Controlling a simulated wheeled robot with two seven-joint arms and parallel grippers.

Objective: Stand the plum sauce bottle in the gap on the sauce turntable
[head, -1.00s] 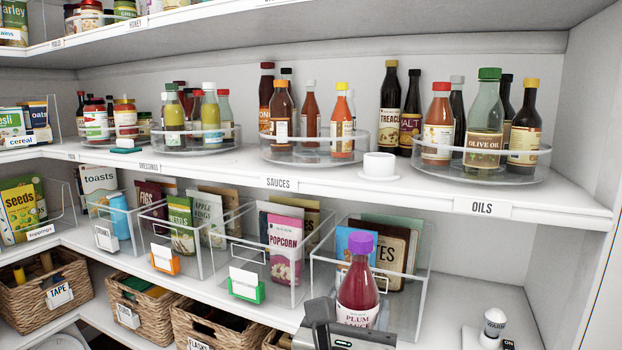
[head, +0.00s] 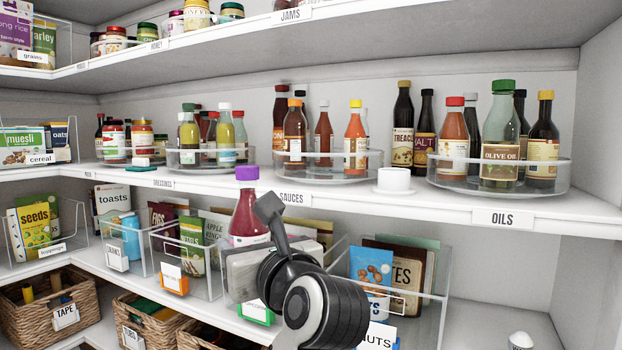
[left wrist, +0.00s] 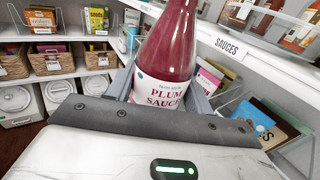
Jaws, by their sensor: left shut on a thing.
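The plum sauce bottle (head: 247,212), dark red with a purple cap, stands upright in my left gripper (head: 262,238), in front of the lower shelf bins and just below the sauces shelf edge. The left wrist view shows its label and red body (left wrist: 165,70) between the fingers. The gripper is shut on it; my wrist hides its lower part in the head view. The sauce turntable (head: 330,170), a clear round tray above the SAUCES label (head: 292,198), holds several bottles, with a space between them at the front. My right gripper is not in view.
The oils turntable (head: 500,186) is further right and the dressings turntable (head: 205,160) is left. The upper shelf (head: 330,30) hangs above the bottles.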

